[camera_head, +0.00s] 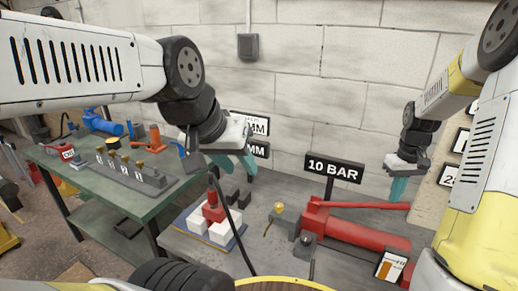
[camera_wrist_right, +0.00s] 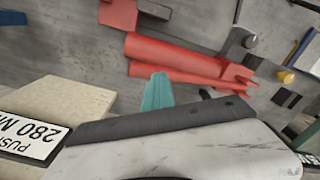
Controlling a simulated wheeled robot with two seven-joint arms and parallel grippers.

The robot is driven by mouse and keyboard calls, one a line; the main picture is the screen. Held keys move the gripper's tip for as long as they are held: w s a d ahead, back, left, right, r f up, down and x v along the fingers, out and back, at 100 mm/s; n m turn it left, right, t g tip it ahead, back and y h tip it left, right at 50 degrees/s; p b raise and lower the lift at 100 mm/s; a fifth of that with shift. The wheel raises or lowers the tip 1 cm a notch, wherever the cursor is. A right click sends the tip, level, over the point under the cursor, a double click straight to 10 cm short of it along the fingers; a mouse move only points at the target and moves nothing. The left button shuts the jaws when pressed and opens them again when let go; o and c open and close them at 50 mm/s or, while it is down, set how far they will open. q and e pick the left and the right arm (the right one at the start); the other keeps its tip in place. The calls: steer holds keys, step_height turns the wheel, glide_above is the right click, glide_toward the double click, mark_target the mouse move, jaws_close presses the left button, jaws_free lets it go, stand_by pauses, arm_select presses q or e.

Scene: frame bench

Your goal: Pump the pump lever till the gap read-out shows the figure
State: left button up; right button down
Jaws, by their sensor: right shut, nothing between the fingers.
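The pump is red, with a thick cylinder (camera_head: 365,232) and a thin lever (camera_head: 358,205) lying nearly level behind it. My right gripper (camera_head: 397,190) is shut and empty, its teal fingertips at the lever's right end; I cannot tell whether they touch it. In the right wrist view the fingers (camera_wrist_right: 157,92) overlap the lever (camera_wrist_right: 200,86). A sign (camera_head: 335,170) behind the pump reads 10 BAR. Two black-framed signs ending in MM, an upper (camera_head: 259,126) and a lower (camera_head: 261,150), are partly hidden by my left gripper (camera_head: 240,170), which is open and empty.
A red piece on white blocks (camera_head: 213,208) stands left of the pump, with a dark hose beside it. A green table (camera_head: 115,205) with tools stands left. A card (camera_head: 391,266) stands at the front right.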

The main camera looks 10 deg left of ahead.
stand_by(2.0)
steer(key=shift+f, duration=0.1)
stand_by(0.6)
step_height(320, 180, down, 8)
steer(key=shift+f, duration=0.1)
steer(key=shift+d+r, duration=0.1)
steer(key=shift+r, duration=4.1)
steer(key=shift+f, duration=0.1)
